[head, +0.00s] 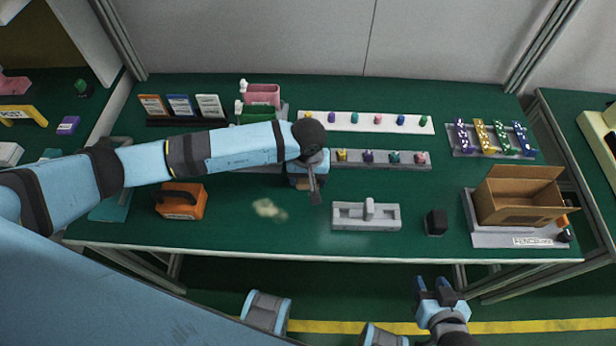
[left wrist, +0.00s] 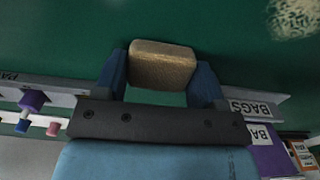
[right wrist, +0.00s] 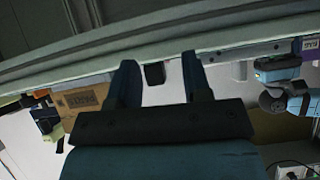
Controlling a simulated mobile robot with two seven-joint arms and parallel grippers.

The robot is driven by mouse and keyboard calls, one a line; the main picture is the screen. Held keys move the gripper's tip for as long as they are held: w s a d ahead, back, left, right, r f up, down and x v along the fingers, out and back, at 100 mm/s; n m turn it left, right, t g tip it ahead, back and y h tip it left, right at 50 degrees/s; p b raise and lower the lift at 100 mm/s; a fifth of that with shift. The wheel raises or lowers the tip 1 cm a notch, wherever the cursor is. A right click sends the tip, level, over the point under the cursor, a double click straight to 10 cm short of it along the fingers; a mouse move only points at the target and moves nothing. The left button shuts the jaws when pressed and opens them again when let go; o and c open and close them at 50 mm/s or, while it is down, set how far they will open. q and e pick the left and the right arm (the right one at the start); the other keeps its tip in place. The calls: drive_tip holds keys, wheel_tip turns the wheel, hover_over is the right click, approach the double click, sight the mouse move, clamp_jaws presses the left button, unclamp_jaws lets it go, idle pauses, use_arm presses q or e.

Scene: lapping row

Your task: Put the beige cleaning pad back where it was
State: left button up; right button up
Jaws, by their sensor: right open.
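The beige cleaning pad (left wrist: 160,65) sits between the two fingers of my left gripper (left wrist: 162,80) in the left wrist view, with a finger against each side. In the head view my left gripper (head: 314,188) is above the middle of the green table, and the pad is mostly hidden by the gripper and wrist. A pale smear (head: 268,208) lies on the table to the left of this gripper; it also shows in the left wrist view (left wrist: 294,14). My right gripper (head: 436,288) is open and empty, in front of the table's front edge.
A grey holder with an upright post (head: 350,222), a black block (head: 436,223) and an open cardboard box (head: 505,205) stand to the right. An orange caddy (head: 180,202) stands left. Racks of coloured pieces line the back. Bare green table lies around the smear.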

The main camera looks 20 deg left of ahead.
use_arm(q)
drive_tip(key=o, duration=0.3)
drive_tip(key=shift+o, duration=0.5)
